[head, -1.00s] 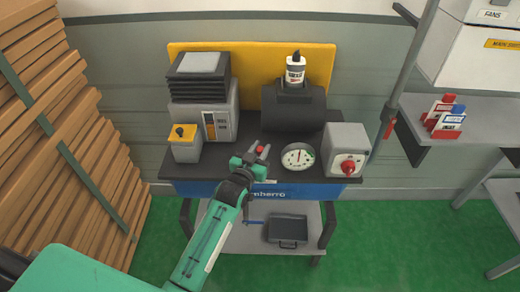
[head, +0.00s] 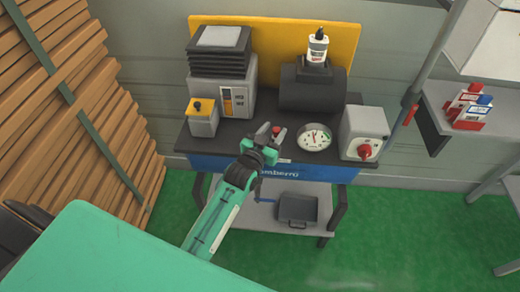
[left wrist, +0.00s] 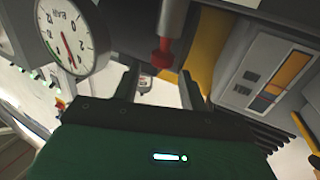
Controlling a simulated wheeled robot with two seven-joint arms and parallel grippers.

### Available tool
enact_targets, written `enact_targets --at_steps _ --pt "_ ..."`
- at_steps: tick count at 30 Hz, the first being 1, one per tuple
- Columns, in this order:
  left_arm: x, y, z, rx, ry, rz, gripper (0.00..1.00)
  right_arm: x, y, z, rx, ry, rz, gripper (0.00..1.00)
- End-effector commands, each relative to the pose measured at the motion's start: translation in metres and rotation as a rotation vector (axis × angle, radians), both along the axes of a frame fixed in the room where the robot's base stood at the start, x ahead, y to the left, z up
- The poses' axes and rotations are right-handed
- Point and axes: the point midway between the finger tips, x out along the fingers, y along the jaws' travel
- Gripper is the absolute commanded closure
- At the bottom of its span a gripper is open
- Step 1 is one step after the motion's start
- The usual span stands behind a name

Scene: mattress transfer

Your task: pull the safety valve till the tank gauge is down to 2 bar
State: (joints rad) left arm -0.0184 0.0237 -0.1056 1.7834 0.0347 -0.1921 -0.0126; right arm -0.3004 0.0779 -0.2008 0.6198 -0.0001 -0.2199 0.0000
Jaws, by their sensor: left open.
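The safety valve shows as a small red knob (head: 277,130) at the bench's front, left of the gauge. In the left wrist view its red end (left wrist: 162,56) sits on a grey stem. The round white gauge (head: 314,138) has a red needle. It shows tilted in the left wrist view (left wrist: 74,38), and I cannot read its value surely. The dark tank (head: 312,92) lies behind it. My left gripper (head: 269,132) is open beside the red knob. In the left wrist view the knob appears between and beyond the fingers (left wrist: 159,92), with no clear contact. My right gripper is not in view.
A grey box with a red rotary knob (head: 363,136) stands right of the gauge. A yellow-topped box (head: 203,118) and a grey unit (head: 222,85) stand left. A bottle (head: 318,47) stands on the tank. Stacked wooden slats (head: 75,110) rise at far left.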

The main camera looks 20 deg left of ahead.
Motion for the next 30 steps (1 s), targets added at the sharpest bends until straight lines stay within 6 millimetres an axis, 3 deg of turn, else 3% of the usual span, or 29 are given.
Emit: enact_targets --at_steps 9,15,21,30 --pt "-0.063 0.007 -0.003 0.0 0.001 0.0 0.57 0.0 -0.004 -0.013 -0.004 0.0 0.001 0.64" --pt "-0.093 0.011 -0.002 0.0 0.0 0.0 0.57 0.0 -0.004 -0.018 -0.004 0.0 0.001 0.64" --pt "-0.108 0.012 -0.001 0.0 -0.001 0.0 0.57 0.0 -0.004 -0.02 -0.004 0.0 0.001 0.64" --pt "-0.111 0.013 0.0 0.0 -0.001 0.0 0.57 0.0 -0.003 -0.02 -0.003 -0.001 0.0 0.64"
